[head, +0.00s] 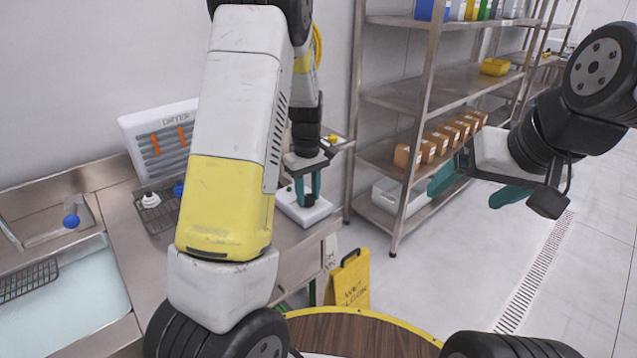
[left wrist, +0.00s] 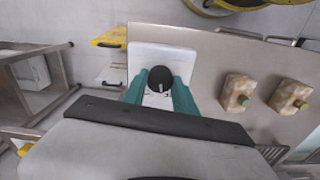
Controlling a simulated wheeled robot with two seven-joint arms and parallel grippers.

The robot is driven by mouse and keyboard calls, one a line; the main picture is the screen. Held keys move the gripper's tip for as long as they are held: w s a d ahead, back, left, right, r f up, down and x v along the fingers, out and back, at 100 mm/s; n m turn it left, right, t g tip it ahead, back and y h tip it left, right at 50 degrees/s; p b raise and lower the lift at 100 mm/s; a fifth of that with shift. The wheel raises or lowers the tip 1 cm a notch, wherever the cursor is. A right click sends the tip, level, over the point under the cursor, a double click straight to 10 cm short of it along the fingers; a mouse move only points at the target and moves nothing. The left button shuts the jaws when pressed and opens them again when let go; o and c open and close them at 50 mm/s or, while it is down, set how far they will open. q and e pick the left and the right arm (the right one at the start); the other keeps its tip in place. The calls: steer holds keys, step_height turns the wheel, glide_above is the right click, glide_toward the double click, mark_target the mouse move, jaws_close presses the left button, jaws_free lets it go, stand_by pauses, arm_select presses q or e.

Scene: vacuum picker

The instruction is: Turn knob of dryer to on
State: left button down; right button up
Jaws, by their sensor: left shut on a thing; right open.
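The dryer (head: 155,140), a slatted panel with orange strips, leans against the wall at left. A white control box (head: 297,214) sits on the counter's right end. In the left wrist view, its black round knob (left wrist: 160,79) with a white pointer mark stands on the white box (left wrist: 147,57). My left gripper (head: 306,197) points down over the box, and its teal fingers (left wrist: 158,95) are shut on the knob from both sides. The label below the knob is too small to read. My right gripper (head: 477,189) is open and empty, out over the floor.
A sink (head: 70,300) and a wire rack (head: 155,215) are at left. Metal shelves (head: 425,90) with boxes stand at back right. A yellow wet-floor sign (head: 349,281) stands by the counter. The right floor is clear.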

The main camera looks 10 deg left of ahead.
mark_target(308, 197)
arm_select(q)
steer(key=m, duration=0.5)
steer(key=shift+w, duration=0.1)
steer(key=shift+m, duration=2.3)
steer(key=c, duration=1)
jaws_free()
steer(key=shift+r, duration=3.95)
steer(key=shift+r, duration=0.1)
